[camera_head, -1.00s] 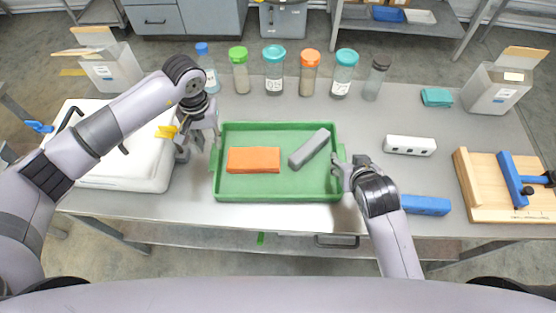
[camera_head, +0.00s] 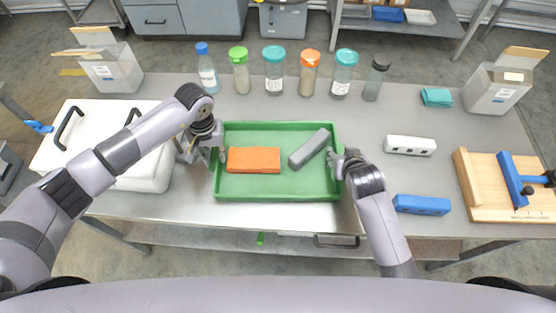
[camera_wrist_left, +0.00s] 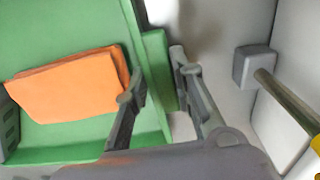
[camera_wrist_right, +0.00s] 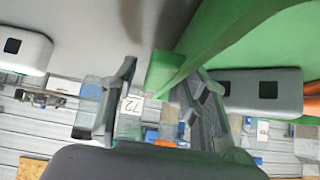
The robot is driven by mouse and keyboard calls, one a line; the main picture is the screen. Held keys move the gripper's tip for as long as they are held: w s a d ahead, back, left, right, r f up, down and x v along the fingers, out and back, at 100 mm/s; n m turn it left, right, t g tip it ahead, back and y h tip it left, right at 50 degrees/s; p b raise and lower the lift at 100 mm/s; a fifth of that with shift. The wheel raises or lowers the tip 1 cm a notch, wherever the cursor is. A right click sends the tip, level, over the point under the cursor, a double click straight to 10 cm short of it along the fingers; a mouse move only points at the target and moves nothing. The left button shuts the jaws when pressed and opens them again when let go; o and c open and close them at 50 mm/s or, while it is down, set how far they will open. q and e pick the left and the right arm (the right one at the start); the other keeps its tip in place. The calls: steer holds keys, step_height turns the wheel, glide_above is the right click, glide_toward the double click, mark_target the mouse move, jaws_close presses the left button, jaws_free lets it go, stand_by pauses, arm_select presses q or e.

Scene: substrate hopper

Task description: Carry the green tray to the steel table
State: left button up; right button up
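The green tray (camera_head: 280,196) lies flat on the grey worktable. It holds an orange block (camera_head: 253,160) and a grey block (camera_head: 309,148). My left gripper (camera_head: 208,157) is at the tray's left side. In the left wrist view its fingers (camera_wrist_left: 160,95) are apart, with the tray's green end tab between them. My right gripper (camera_head: 343,163) is at the tray's right side. In the right wrist view its fingers (camera_wrist_right: 165,95) are also spread, with the other green tab between them. I cannot tell whether any finger touches the tray.
Several bottles, including a blue-capped one (camera_head: 207,72), line the back. A white lidded box (camera_head: 75,150) stands left. A white socket block (camera_head: 410,146), blue block (camera_head: 422,204) and wooden fixture (camera_head: 480,190) stand right. A metal rack (camera_head: 445,28) is behind; I cannot identify the steel table.

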arm_select(q)
jaws_close()
arm_select(e)
steer(key=c, duration=0.5)
jaws_close()
arm_select(q)
steer(key=shift+w+r, duration=0.1)
